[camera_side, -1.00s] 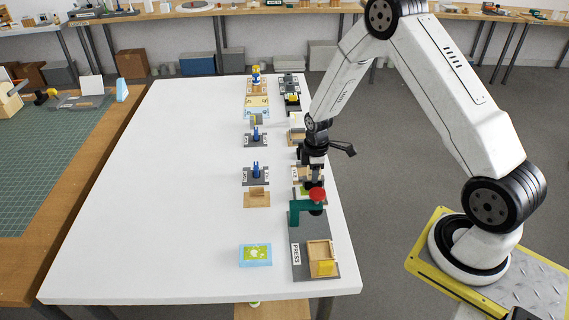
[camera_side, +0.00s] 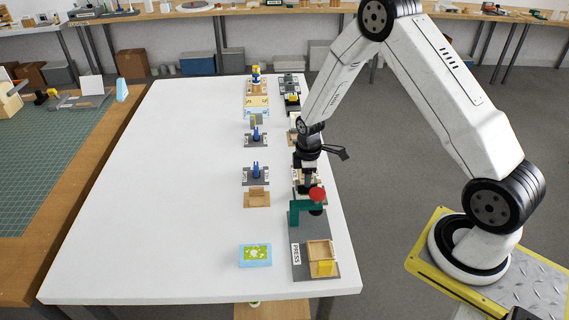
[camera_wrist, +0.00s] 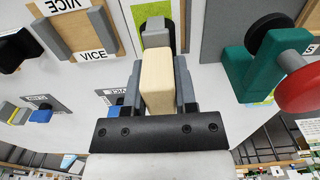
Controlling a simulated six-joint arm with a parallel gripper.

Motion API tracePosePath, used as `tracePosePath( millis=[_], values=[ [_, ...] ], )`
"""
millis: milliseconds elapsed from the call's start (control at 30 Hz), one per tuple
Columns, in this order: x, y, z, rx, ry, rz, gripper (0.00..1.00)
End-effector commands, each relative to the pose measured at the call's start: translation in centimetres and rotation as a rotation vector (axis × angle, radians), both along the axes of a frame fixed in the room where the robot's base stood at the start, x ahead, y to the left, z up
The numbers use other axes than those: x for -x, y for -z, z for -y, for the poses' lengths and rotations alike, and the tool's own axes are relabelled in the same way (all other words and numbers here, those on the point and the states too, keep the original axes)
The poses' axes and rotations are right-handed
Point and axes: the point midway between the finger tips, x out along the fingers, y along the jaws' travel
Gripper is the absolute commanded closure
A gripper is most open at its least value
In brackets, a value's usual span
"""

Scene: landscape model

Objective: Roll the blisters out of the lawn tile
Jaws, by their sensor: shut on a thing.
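My gripper (camera_wrist: 160,85) is shut on a pale wooden handle (camera_wrist: 157,78). Beyond the handle are a grey neck (camera_wrist: 156,38) and a dark rounded part, seemingly a roller. In the side view my gripper (camera_side: 308,176) is low over the right row, just behind the press. A bright green surface (camera_wrist: 148,11) lies under the held tool in the wrist view; I cannot tell whether it is the lawn tile or whether the tool touches it. A light blue block (camera_side: 255,261) with a green, pale-blotched top (camera_side: 256,251) sits at the front of the table.
The green press (camera_wrist: 250,66) with its red knob (camera_wrist: 302,90) stands close to my gripper; the knob also shows in the side view (camera_side: 317,194). A board marked VICE (camera_wrist: 86,32) is on the other side. The white table's left half (camera_side: 165,200) is clear.

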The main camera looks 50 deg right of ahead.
Motion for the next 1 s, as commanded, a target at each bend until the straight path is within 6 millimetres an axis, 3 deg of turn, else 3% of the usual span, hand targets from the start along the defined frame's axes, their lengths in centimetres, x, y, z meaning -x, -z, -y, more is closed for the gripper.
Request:
tracePosePath(
  millis=[267,333,400,1000],
  values=[
    [-1.9,0.0,1.9,0.001,0.001,0.002,1.00],
    [-1.8,-0.6,1.8,0.001,0.000,0.002,1.00],
    [-1.8,-2.5,1.8,0.002,0.000,0.006,1.00],
    [-1.7,-7.5,1.8,0.001,0.000,0.003,1.00]
  ],
)
